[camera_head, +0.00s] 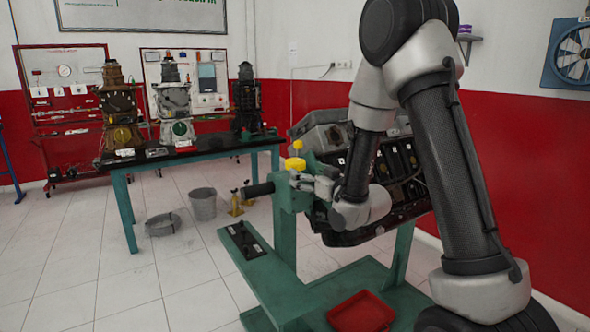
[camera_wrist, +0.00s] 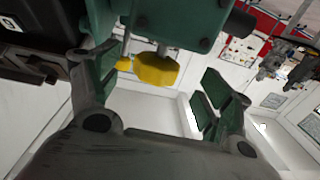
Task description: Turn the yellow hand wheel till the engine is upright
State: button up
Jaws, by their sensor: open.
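The yellow hand wheel (camera_head: 295,164) sits on the head of the green engine stand (camera_head: 286,235), with a small yellow knob (camera_head: 298,146) above it. In the wrist view the wheel (camera_wrist: 157,70) lies between the spread fingers of my gripper (camera_wrist: 152,82), with gaps on both sides. My gripper (camera_head: 308,183) is open and empty, close beside the wheel on its right in the head view. The dark engine (camera_head: 400,168) hangs on the stand and looks tilted; my arm hides part of it.
A black handle (camera_head: 258,190) sticks out left of the stand head. A red tray (camera_head: 362,312) rests on the stand's base. Behind, a table (camera_head: 200,152) carries several engine models.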

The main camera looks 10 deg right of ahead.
aim_at(295, 168)
jog(key=x, duration=0.6)
jog(key=shift+w, duration=0.35)
jog(key=shift+c, duration=0.2)
jog(key=c, duration=1)
